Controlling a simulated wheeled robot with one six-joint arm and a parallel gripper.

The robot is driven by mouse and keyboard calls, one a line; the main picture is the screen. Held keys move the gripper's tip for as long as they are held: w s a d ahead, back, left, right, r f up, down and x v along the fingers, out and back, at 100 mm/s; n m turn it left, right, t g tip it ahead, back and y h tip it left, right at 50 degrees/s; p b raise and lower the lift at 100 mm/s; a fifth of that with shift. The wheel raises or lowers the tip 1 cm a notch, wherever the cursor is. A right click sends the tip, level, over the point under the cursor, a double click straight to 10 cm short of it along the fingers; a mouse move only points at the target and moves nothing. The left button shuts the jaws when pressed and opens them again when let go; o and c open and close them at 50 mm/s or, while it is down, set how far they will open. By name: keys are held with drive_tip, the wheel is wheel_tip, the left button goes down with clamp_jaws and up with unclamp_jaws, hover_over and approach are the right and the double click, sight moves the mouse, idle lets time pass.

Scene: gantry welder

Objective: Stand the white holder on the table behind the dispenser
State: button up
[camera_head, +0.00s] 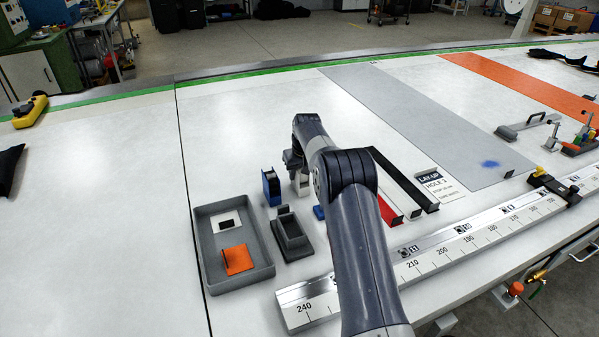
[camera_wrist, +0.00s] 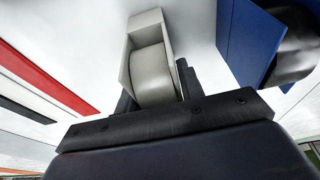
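The white holder (camera_head: 301,185) is under my gripper (camera_head: 295,164) in the head view, partly hidden by the arm. In the wrist view the white holder (camera_wrist: 128,72) has a pale rounded part inside and sits between the two dark fingers of my gripper (camera_wrist: 157,88). The fingers lie close against both its sides. I cannot tell whether its foot touches the table. A dark grey open-topped block (camera_head: 292,236), perhaps the dispenser, stands on the table nearer the camera.
A blue holder (camera_head: 271,187) with a black part stands just left; it also shows in the wrist view (camera_wrist: 245,42). A grey tray (camera_head: 206,262) holds white and orange pieces. Red, white and black strips lie right of the arm, near a ruler (camera_head: 440,255). The table's left is mostly clear.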

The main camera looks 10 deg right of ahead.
drive_tip(key=o, duration=0.4)
drive_tip(key=b+v, duration=0.1)
drive_tip(key=v, duration=1.1)
drive_tip(key=shift+r+b, duration=0.2)
drive_tip(key=shift+b, duration=0.15)
